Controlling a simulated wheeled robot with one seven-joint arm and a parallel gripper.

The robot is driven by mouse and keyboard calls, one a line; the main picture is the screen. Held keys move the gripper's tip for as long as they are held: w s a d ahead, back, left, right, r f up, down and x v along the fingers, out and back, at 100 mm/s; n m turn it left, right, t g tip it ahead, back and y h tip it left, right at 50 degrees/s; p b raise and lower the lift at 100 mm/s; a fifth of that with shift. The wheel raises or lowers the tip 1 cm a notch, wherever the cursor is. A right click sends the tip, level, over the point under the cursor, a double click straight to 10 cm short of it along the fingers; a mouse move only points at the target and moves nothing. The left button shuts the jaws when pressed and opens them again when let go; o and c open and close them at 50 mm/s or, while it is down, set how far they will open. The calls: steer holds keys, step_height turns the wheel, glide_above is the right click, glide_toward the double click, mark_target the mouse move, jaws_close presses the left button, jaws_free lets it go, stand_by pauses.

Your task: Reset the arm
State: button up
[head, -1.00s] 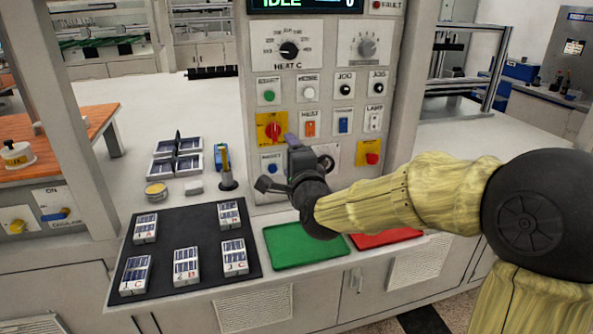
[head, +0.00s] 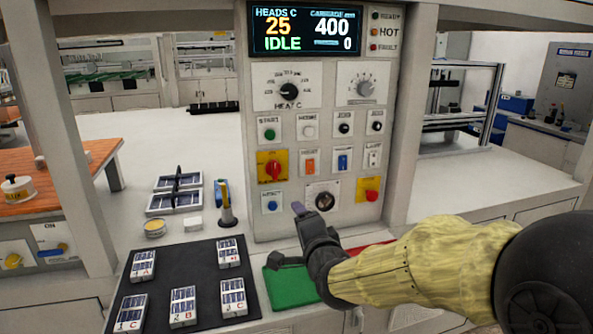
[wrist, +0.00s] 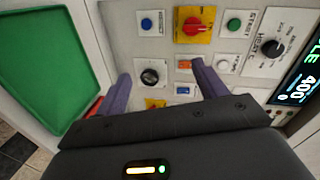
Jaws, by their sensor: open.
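My gripper (head: 285,235) is in front of the lower part of the grey control panel (head: 262,215), above the green tray. In the wrist view its two purple fingers (wrist: 160,90) are spread apart with nothing between them. A black round key switch (wrist: 151,75) on the panel shows in the gap, and I see no finger touching the panel. My arm, in a yellow sleeve, reaches in from the right in the head view. The display (head: 306,31) reads IDLE, 25 and 400.
A black mat (head: 180,260) with several labelled cell blocks lies at left. The green tray (head: 290,288) is under my gripper, with a red tray (head: 372,246) partly hidden behind my arm. The bench at far left is mostly clear.

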steer(key=s+d+f+n+g+h, duration=0.2)
steer(key=s+d+f+n+g, duration=0.45)
steer(key=s+f, duration=0.35)
steer(key=s+d+f+n+g+h, duration=0.2)
steer(key=s+d+f+n+g, duration=0.45)
steer(key=s+f, duration=0.25)
steer(key=w+p+v, duration=0.2)
steer(key=p+v, duration=1)
steer(key=p, duration=0.1)
steer(key=shift+s+d+r, duration=0.2)
steer(key=shift+d+r, duration=0.05)
steer(key=shift+r, duration=0.25)
